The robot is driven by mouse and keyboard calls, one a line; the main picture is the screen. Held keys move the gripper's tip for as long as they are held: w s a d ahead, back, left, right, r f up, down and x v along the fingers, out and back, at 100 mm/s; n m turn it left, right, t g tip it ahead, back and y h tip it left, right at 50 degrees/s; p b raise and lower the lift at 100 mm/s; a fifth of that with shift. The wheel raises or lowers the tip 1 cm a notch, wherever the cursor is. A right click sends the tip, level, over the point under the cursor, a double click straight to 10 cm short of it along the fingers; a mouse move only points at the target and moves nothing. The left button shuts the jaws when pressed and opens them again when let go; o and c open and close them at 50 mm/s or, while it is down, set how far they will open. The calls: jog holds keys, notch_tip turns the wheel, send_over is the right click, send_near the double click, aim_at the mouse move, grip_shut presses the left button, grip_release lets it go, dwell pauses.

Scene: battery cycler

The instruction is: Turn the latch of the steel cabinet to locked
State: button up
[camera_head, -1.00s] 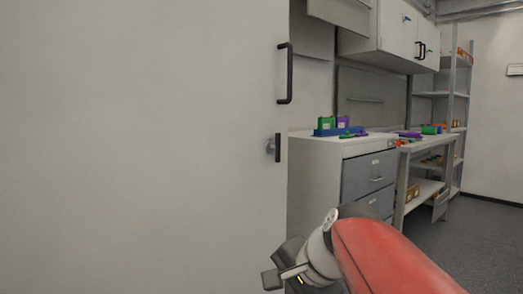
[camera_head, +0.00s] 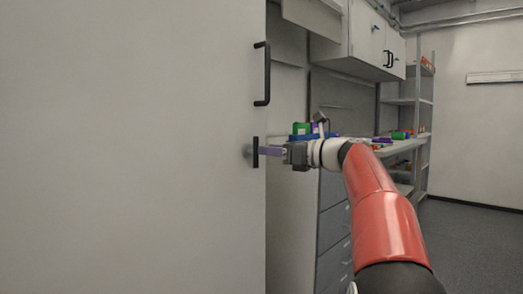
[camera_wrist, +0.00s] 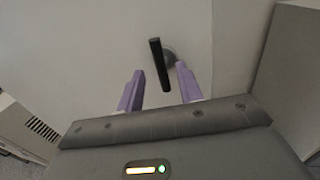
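The steel cabinet (camera_head: 130,150) is a large pale grey face filling the left of the head view. Its latch (camera_head: 255,152) is a short black bar on a round grey base, standing upright near the cabinet's right edge. In the wrist view the latch (camera_wrist: 160,65) lies ahead of the fingertips, near the middle and slightly tilted in the picture. My gripper (camera_head: 266,151) points at the latch from the right.
A black pull handle (camera_head: 262,74) is on the cabinet above the latch. To the right stand a grey drawer unit (camera_head: 333,225), wall cupboards (camera_head: 370,40) and a shelf rack (camera_head: 425,110). The floor (camera_head: 470,235) at the right is clear.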

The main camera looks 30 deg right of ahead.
aim_at(248, 151)
jog(key=shift+x, duration=1.55)
grip_shut()
